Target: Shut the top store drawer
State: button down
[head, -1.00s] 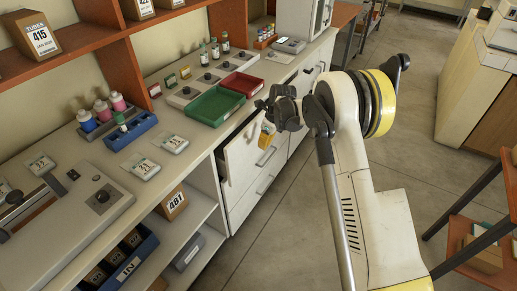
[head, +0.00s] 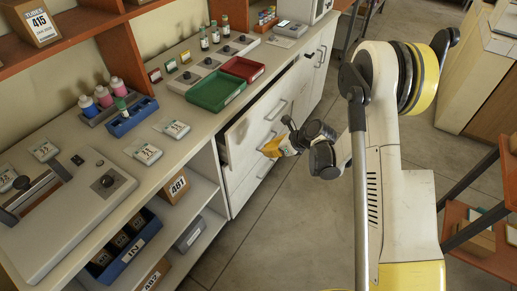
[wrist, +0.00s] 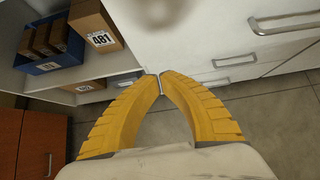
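The top store drawer (head: 252,124) is a pale front with a bar handle under the counter in the head view. It stands out a little, with a dark gap along its top below the counter edge. My gripper (head: 268,149) has yellow fingers and is in front of the drawer stack, below the top drawer's handle. In the wrist view my gripper (wrist: 160,80) has its fingertips together with nothing seen between them. A pale drawer front with a handle (wrist: 236,61) lies ahead of the tips. Whether the fingers touch it I cannot tell.
The counter (head: 185,150) above carries a green tray (head: 216,90), a red tray (head: 243,69) and bottles. An orange rack (head: 480,225) stands at right. The floor between is clear.

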aim_at(240, 151)
jog(key=b+x, duration=0.1)
jog(key=x, duration=0.2)
jog(key=b+x, duration=0.2)
jog(key=x, duration=0.2)
jog(key=a+r+b+x, duration=0.1)
jog(key=x, duration=0.2)
jog(key=shift+w+a+f, duration=0.2)
jog(key=shift+w+a, duration=0.05)
jog(key=shift+w, duration=0.25)
jog(key=shift+w+a+r+b, duration=0.15)
jog(key=shift+w+a+b, duration=0.25)
jog(key=shift+a, duration=0.1)
jog(key=w+a, duration=0.1)
jog(key=a, duration=0.1)
jog(key=w+a, duration=0.2)
jog(key=shift+w+a, duration=0.1)
jog(key=shift+a, duration=0.15)
jog(key=shift+d, duration=0.15)
